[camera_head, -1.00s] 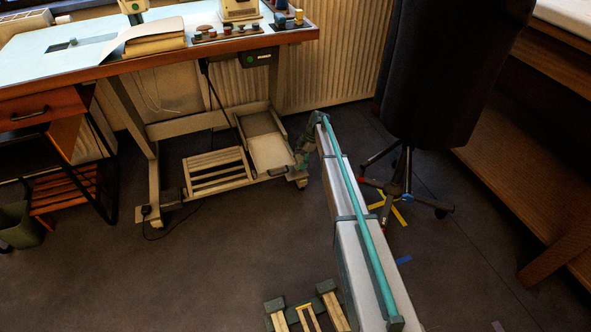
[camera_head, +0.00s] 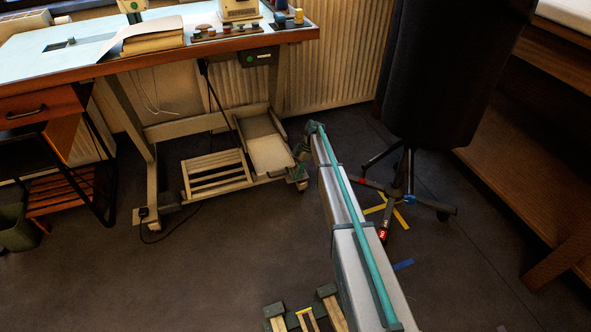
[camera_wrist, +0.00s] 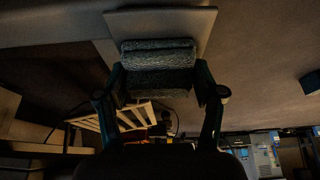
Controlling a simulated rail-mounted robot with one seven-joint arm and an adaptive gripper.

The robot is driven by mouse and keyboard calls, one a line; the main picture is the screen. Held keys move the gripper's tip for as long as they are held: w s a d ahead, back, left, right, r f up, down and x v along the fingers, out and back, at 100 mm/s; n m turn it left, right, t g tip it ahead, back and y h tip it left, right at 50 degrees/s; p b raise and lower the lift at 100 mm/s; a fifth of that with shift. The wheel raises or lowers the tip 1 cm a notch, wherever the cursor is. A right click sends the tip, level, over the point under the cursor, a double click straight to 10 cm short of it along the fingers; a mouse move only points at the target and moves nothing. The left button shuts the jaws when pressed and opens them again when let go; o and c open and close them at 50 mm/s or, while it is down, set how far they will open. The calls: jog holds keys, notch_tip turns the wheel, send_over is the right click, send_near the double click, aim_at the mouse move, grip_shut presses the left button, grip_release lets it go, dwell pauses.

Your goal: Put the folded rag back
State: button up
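The folded rag (camera_wrist: 158,55) is a thick grey-blue textured bundle in the wrist view. It sits between the two fingers of my gripper (camera_wrist: 160,76), which press close on its left and right sides. My gripper appears shut on it. A flat pale grey panel (camera_wrist: 190,22) lies just beyond the rag; I cannot tell whether the rag touches it. In the head view my gripper (camera_head: 300,172) is low, at the right edge of the pale tray (camera_head: 268,152) under the table. The rag cannot be made out there.
A slatted wooden rack (camera_head: 216,172) is left of the tray, and also shows in the wrist view (camera_wrist: 138,116). The table (camera_head: 190,53) stands above, with its frame around the tray. A dark chair with a wheeled base (camera_head: 408,190) stands to the right.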

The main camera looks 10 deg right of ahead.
jog(key=o, duration=0.4)
jog(key=s+p+v, duration=0.1)
jog(key=p+v, duration=0.4)
jog(key=v, duration=0.7)
jog(key=s+a+f+m+g+h, duration=0.1)
jog(key=s+a+f+m+g, duration=0.15)
jog(key=s, duration=0.95)
jog(key=s+a+f+m+g, duration=0.15)
jog(key=s+m, duration=0.25)
jog(key=s, duration=0.7)
jog(key=s+a+f+m+g+h, duration=0.1)
jog(key=s+f+m, duration=0.15)
jog(key=s, duration=0.95)
jog(key=s+r+m+g+h, duration=0.1)
jog(key=s+r+m+g, duration=0.1)
jog(key=s, duration=0.9)
jog(key=s+r+m+g+h, duration=0.1)
jog(key=s+m, duration=0.4)
jog(key=s, duration=0.6)
jog(key=s+r+m+g, duration=0.2)
jog(key=s+r+m, duration=0.2)
jog(key=s, duration=0.7)
jog(key=shift+s+d+g+h, duration=0.25)
jog(key=shift+d+g+h, duration=0.1)
jog(key=shift+g+h, duration=0.05)
